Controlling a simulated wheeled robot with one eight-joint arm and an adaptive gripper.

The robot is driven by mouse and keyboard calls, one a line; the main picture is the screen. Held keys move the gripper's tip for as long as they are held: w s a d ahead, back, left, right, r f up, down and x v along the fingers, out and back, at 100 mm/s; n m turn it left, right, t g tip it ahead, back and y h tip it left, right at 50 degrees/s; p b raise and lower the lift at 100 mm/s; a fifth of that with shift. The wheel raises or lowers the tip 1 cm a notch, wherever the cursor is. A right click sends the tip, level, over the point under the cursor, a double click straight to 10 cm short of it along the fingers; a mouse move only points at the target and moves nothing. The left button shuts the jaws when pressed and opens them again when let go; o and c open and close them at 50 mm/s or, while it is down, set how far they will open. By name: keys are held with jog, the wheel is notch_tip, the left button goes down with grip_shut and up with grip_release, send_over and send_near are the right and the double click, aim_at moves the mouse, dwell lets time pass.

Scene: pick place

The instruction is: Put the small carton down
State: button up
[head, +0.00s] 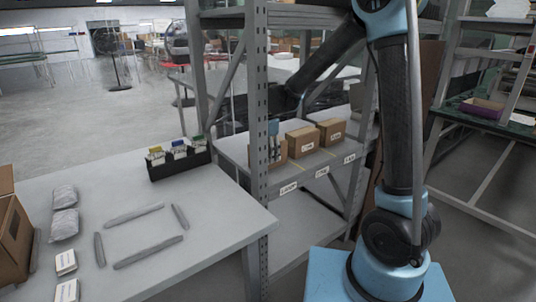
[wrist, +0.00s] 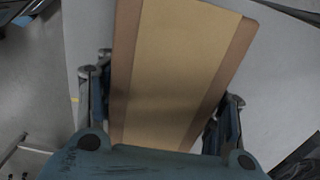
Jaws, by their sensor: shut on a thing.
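The small carton (wrist: 178,75) is brown with a lighter tan band and fills the middle of the wrist view. My gripper (wrist: 165,108) is shut on it, with one finger on each side. In the head view my gripper (head: 274,142) is at the left end of the rack shelf, just right of the grey post. The carton there (head: 282,154) is partly hidden by the post and gripper. I cannot tell whether its underside touches the shelf (head: 312,164).
Two more brown cartons, a middle one (head: 302,142) and a right one (head: 332,131), stand on the shelf right of my gripper. The grey rack post (head: 261,200) is close on the left. A table (head: 215,225) in front holds a black bin (head: 180,165), grey bags and an open box.

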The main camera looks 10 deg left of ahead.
jog(key=o, duration=1.5)
jog(key=shift+f, duration=0.1)
jog(key=shift+r, duration=3.9)
jog(key=s+d+r+n, duration=0.1)
jog(key=s+d, duration=0.1)
jog(key=d, duration=0.7)
jog(key=s+d+r+n+t, duration=0.1)
jog(key=s+d, duration=0.2)
jog(key=d, duration=0.5)
jog(key=s+d+r+n, duration=0.1)
jog(key=s+d+n, duration=0.1)
jog(key=d, duration=0.7)
jog(key=s+d+f+n, duration=0.2)
jog(key=s+d+f, duration=0.3)
jog(key=s+d, duration=0.2)
jog(key=s+d+f+n+t, duration=0.1)
jog(key=s+d+f+n, duration=0.1)
jog(key=s+d+f, duration=0.3)
jog(key=s+d, duration=0.2)
jog(key=s, duration=0.2)
jog(key=shift+d+f, duration=0.25)
jog(key=shift+d, duration=0.05)
jog(key=shift+s, duration=0.1)
